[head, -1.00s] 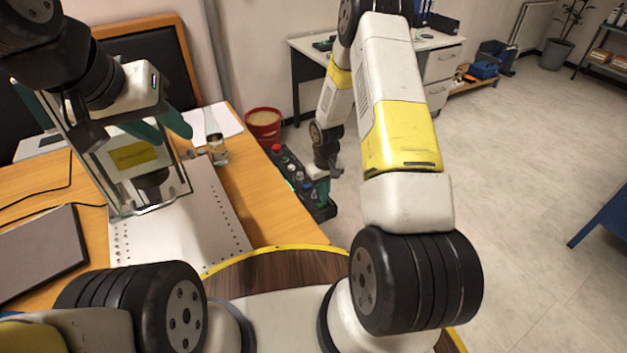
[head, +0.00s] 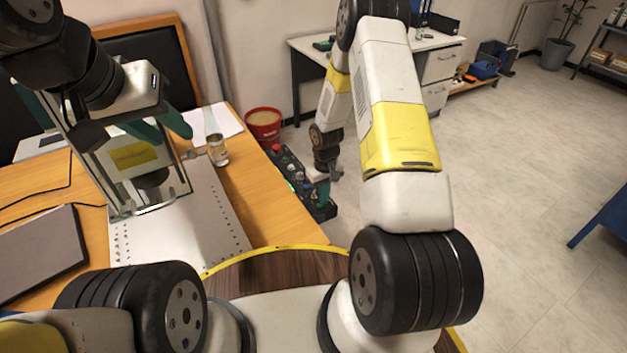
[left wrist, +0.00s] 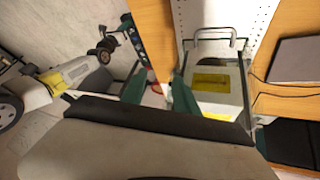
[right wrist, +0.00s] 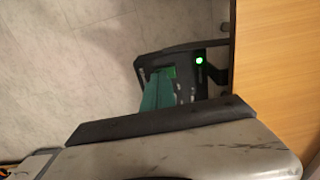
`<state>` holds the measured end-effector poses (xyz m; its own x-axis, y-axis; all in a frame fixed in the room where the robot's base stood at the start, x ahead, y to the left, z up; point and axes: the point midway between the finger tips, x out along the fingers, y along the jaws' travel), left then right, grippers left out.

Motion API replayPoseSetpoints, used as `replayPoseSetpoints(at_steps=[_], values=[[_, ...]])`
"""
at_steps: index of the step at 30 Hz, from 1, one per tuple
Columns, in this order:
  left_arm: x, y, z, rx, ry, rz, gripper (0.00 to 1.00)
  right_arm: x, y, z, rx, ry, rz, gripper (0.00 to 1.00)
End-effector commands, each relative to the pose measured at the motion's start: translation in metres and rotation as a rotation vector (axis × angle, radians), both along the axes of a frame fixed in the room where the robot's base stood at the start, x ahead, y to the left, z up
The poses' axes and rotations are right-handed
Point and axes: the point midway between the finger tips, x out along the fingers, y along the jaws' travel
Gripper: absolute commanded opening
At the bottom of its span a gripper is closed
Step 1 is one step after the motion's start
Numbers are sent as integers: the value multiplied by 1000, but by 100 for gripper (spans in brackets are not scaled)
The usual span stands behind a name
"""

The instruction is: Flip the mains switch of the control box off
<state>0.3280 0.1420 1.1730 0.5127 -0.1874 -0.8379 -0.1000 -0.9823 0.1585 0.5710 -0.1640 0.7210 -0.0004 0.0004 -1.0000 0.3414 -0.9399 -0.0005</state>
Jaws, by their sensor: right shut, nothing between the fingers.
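The control box (head: 283,164) is a long dark panel with a red button and several coloured knobs, beside the right edge of the desk. It also shows in the right wrist view (right wrist: 217,78), with a lit green lamp. My right gripper (head: 322,194) is shut and empty at the box's near end. In the right wrist view its teal fingers (right wrist: 163,80) reach over the panel beside a bright green patch, possibly the mains switch. Contact and the switch's position cannot be told. My left gripper (head: 172,135) is open and empty above the desk, by the laser marker.
The laser marker (head: 130,155), with a yellow label, stands on a perforated plate (head: 205,225) on the wooden desk (head: 255,180). A red bucket (head: 264,125) is beyond the box. The floor to the right is open.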

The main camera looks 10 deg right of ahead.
Motion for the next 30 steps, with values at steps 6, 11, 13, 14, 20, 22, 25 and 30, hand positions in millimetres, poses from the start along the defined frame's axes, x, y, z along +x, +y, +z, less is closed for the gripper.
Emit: replayPoseSetpoints(at_steps=[6, 11, 13, 14, 20, 22, 25, 30], values=[[0, 0, 0, 0, 0, 0, 36, 0, 0, -3, 0, 0, 0, 0], [0, 0, 0, 0, 0, 0, 36, 0, 0, -6, 0, 0, 0, 0], [0, 0, 0, 0, 0, 0, 36, 0, 0, -7, 0, 0, 0, 0], [0, 0, 0, 0, 0, 0, 36, 0, 0, -7, 0, 0, 0, 0], [0, 0, 0, 0, 0, 0, 36, 0, 0, -6, 0, -1, 0, 0], [0, 0, 0, 0, 0, 0, 36, 1, 0, -2, -1, -1, 0, 0], [0, 0, 0, 0, 0, 0, 36, 1, 0, 7, 0, -3, -1, 0], [0, 0, 0, 0, 0, 0, 36, 1, 0, 21, 0, -2, -2, 0]])
